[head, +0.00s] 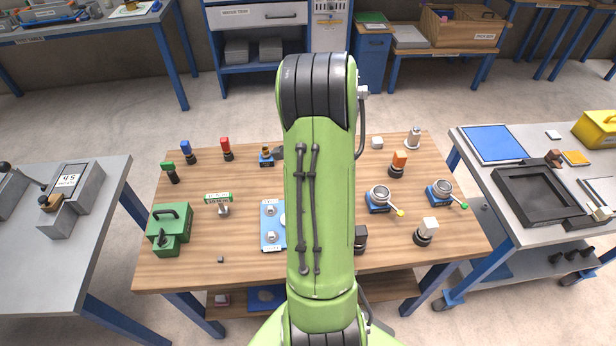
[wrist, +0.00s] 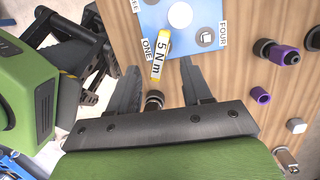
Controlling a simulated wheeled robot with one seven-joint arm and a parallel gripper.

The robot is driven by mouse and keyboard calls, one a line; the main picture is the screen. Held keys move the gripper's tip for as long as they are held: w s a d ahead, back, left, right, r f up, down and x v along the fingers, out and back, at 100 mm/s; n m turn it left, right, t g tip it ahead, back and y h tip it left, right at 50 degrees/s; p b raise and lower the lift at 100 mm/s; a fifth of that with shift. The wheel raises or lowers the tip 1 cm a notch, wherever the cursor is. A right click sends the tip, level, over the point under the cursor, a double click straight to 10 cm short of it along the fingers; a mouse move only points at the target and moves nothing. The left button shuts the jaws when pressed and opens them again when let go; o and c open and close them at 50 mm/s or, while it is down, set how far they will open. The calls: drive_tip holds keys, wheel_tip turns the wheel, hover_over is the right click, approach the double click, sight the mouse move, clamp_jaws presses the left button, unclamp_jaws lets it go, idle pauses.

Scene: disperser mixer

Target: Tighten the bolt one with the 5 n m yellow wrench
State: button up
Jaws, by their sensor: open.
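The yellow wrench (wrist: 161,60), marked "5 N m", shows in the wrist view at the edge of the blue plate (wrist: 195,12), beside the label ONE (wrist: 147,50). Its dark end (wrist: 153,98) points back between my fingers. My gripper (wrist: 160,68) is open, one finger on each side of the wrench, with visible gaps. Bolt one is not visible; I cannot tell whether the wrench is on it. A bolt (wrist: 206,38) shows near the label FOUR. In the head view, my arm hides the gripper, the wrench and part of the blue plate (head: 263,225).
The wooden table (head: 190,275) holds a green box (head: 170,230), coloured-top pieces and two ring fixtures with levers (head: 380,198) (head: 443,192). In the wrist view, purple and black parts (wrist: 275,50) lie right of the plate. A grey bench (head: 90,220) stands left, another right.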

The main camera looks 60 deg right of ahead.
wheel_tip(320, 180, up, 4)
drive_tip(key=r+m+g+h, duration=0.1)
drive_tip(key=m+h, duration=0.1)
drive_tip(key=m, duration=0.3)
drive_tip(key=f+b, duration=0.1)
drive_tip(key=f, duration=0.4)
drive_tip(key=f+b, duration=0.1)
drive_tip(key=f, duration=0.4)
drive_tip(key=f+b, duration=0.1)
drive_tip(key=f, duration=0.5)
drive_tip(key=shift+s+a, duration=0.15)
drive_tip(key=shift+a, duration=0.2)
